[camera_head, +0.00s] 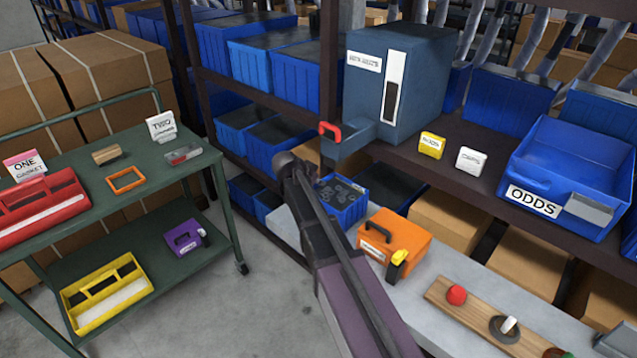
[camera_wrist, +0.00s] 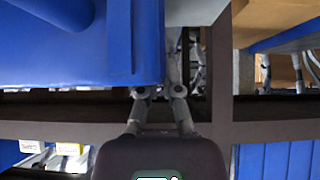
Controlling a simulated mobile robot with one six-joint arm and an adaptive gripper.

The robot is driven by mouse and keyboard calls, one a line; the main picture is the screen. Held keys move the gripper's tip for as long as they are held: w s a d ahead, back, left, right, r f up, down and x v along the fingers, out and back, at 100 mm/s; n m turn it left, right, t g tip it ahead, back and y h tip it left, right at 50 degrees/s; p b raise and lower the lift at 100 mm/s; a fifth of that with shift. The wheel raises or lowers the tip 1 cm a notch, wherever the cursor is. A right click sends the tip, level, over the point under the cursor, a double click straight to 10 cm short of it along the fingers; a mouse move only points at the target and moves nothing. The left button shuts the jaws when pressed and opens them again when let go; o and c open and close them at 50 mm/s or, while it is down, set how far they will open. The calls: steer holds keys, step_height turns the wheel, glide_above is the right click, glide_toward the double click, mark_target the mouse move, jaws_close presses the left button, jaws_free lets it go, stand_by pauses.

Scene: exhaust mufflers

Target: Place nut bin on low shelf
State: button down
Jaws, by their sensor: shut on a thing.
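The nut bin is a small blue open bin (camera_head: 350,213) with dark pieces in it. In the head view it sits just right of my arm's far end, over or on the far end of the grey bench; I cannot tell whether it touches. In the wrist view a large blue wall (camera_wrist: 75,60) fills the upper left. My gripper (camera_wrist: 159,91) has its fingers close together at that wall's edge, shut on it. In the head view my arm hides the gripper. Low rack shelves with blue bins (camera_head: 248,190) stand beyond, left of the arm.
An orange case (camera_head: 393,243) and a wooden board (camera_head: 470,312) lie on the grey bench (camera_head: 560,318). A blue-grey cabinet (camera_head: 425,75) with a red-handled drawer overhangs near the bin. A rack post (camera_head: 328,60) stands behind. A green cart (camera_head: 190,185) is at left, with bare floor between.

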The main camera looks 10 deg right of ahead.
steer(key=c, duration=0.8)
jaws_free()
steer(key=shift+r, duration=0.15)
steer(key=shift+p+v, duration=0.9)
steer(key=shift+p, duration=0.05)
steer(key=p+v, duration=0.7)
steer(key=v, duration=0.3)
steer(key=shift+s, duration=0.1)
